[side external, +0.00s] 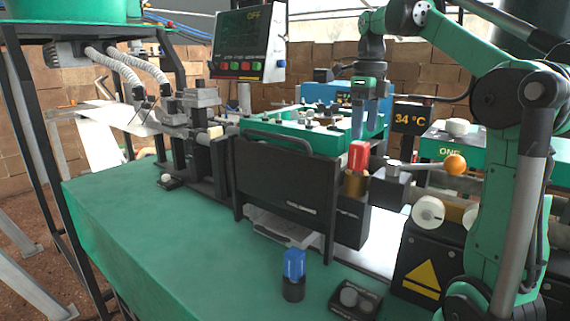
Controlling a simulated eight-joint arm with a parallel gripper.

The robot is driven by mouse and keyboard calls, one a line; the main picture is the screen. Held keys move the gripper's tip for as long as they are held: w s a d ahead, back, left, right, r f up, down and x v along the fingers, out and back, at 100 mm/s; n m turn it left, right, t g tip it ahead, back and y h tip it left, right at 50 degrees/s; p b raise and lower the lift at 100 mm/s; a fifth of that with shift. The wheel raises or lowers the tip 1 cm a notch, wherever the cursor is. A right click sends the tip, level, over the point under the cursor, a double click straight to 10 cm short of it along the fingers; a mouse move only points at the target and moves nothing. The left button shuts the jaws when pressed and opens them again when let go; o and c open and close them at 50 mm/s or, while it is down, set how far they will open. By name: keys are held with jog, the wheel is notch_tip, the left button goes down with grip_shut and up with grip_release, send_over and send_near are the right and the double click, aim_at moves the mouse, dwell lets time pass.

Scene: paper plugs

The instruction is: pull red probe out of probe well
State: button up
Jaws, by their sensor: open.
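The red probe (359,155) stands upright, with its red handle on top and a brass-coloured part (354,183) below it. Its lower end is hidden in the dark block (352,222) beside the black machine, which looks like the probe well. My gripper (368,130) hangs above and slightly right of the red handle in the picture, pointing down. Its jaws are open and nothing shows between them. The gap in depth between the fingertips and the handle is hard to tell.
A black machine with a handle (285,190) stands left of the probe. A lever with an orange knob (455,165) sticks out to the right. A blue-topped piece (293,265) stands on the green table (160,230), whose front left is clear.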

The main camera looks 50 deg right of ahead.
aim_at(363, 143)
jog(key=shift+f, duration=3.4)
grip_shut()
